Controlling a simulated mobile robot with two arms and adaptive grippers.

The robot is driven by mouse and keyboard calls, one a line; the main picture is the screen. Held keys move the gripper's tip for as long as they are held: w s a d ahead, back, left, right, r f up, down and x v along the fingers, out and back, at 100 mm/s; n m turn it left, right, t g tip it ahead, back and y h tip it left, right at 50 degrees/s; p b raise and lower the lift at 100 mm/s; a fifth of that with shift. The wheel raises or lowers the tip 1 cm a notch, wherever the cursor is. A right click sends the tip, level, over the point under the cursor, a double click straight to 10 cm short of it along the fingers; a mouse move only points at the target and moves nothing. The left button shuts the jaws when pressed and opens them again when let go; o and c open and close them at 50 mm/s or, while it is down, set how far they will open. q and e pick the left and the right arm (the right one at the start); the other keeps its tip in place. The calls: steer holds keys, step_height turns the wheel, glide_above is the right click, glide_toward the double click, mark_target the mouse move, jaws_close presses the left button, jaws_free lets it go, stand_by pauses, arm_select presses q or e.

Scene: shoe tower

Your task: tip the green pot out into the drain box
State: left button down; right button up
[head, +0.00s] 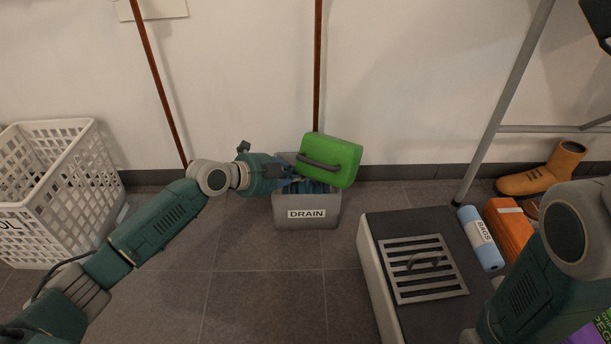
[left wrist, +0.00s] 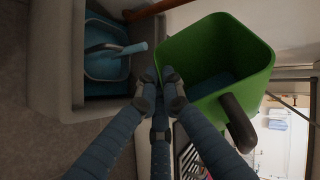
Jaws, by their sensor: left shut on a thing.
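The green pot (head: 335,152), with a dark side handle (head: 320,163), is held tilted above the grey drain box (head: 307,213), labelled DRAIN, by the wall. My left gripper (head: 284,180) is shut on the pot at its near left side. In the left wrist view the gripper's fingers (left wrist: 163,88) meet at the rim of the pot (left wrist: 220,50). Its mouth is open to the camera and a blue patch shows inside. The drain box (left wrist: 60,95) is at the left there, with something blue inside. My right gripper is out of view.
A dark-topped step (head: 385,235) with a metal grate (head: 423,268) stands right of the drain box. A white basket (head: 60,185) is at the left. A blue roll (head: 480,238), an orange box (head: 508,230) and a boot (head: 543,172) are at the right.

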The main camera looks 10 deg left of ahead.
arm_select(q)
steer(key=shift+w+a+r+b, duration=0.1)
steer(key=shift+a+r+b, duration=0.05)
steer(key=shift+b, duration=0.25)
steer(key=shift+n+h, duration=0.3)
steer(key=shift+h, duration=0.1)
steer(key=shift+a+n+h, duration=0.4)
steer(key=shift+n+h, duration=0.4)
steer(key=shift+h, duration=0.1)
stand_by(0.9)
stand_by(0.8)
